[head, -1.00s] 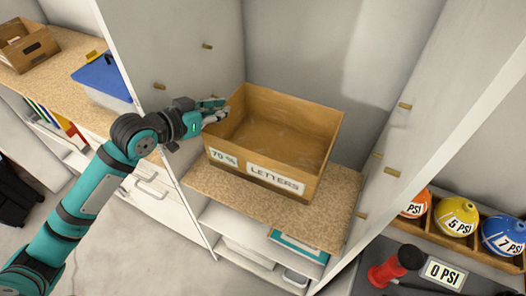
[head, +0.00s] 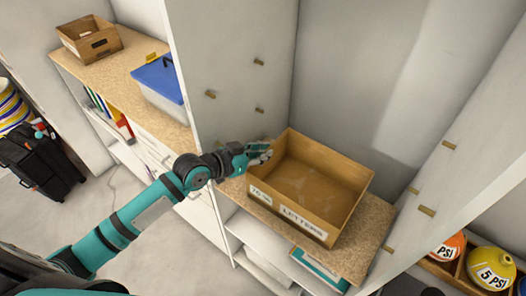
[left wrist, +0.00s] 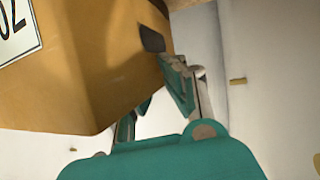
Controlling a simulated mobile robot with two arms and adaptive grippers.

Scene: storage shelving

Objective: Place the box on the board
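The open-topped brown box (head: 289,211), labelled "LETTERS" on its front, sits on the speckled board (head: 372,232) inside the white cabinet. It stands at an angle, and strips of board show at its left and front. My left gripper (head: 266,152) is at the box's back left corner, outside the rim. The left wrist view shows the box (left wrist: 85,85) close up, with a dark hole in its side. There the fingers of my left gripper (left wrist: 158,105) stand apart; one is partly hidden behind the box. Contact is unclear. My right gripper is out of view.
White cabinet walls with small pegs (head: 427,210) stand on both sides of the box. A lower shelf holds a teal-edged item (head: 318,265). At left, a counter holds a blue-lidded bin (head: 158,80) and a small crate (head: 90,40). Labelled balls (head: 490,268) are at right.

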